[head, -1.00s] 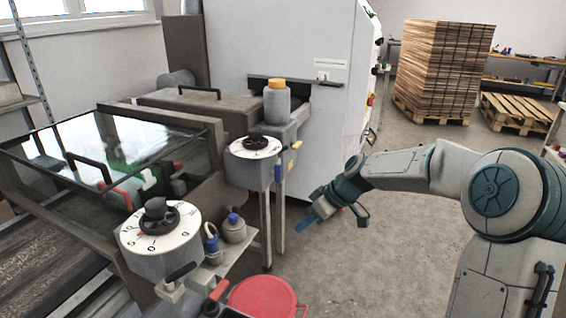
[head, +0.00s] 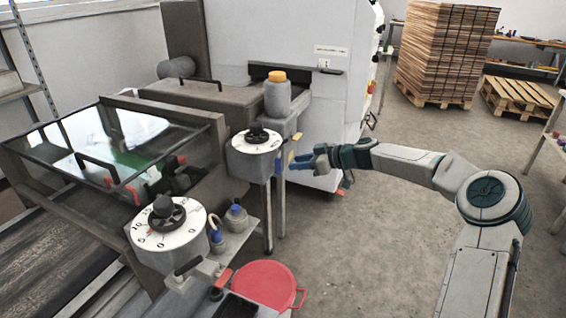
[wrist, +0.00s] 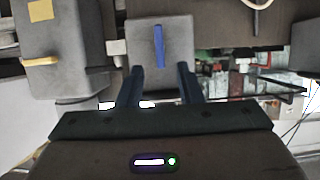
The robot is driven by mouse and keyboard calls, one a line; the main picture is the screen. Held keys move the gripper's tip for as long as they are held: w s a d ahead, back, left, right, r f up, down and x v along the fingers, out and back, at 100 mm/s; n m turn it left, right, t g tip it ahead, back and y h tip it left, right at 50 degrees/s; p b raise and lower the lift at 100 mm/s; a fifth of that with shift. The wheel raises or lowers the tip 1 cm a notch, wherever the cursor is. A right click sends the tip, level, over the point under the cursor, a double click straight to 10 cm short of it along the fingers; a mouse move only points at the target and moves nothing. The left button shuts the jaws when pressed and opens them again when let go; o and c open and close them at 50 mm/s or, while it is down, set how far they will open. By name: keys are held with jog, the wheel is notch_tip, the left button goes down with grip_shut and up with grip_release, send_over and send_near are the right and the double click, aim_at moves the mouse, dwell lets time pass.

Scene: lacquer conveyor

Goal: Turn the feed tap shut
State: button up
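Two small levers show on the machine's side, a blue one (head: 279,164) and a yellow one (head: 296,138); no label tells which is the feed tap. In the wrist view the blue lever (wrist: 159,46) lies upright in the picture on a grey block (wrist: 172,70). The yellow lever (wrist: 40,62) points sideways at the left. My gripper (head: 293,164) is beside the blue lever, pointing left at it. In the wrist view my gripper (wrist: 161,75) has its fingers apart with nothing held, and the blue lever appears in line with the gap, just past the tips. Contact cannot be seen.
A round dial (head: 257,141) sits above the blue lever, and a second dial (head: 168,223) is nearer. An orange-capped grey bottle (head: 277,97) stands behind. A red tub (head: 263,284) is below. The floor (head: 365,240) under my arm is clear.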

aim_at(281, 165)
jog(key=p+x, duration=0.1)
jog(key=x, duration=0.5)
jog(key=shift+a+f, duration=0.15)
jog(key=shift+a, duration=0.05)
grip_shut()
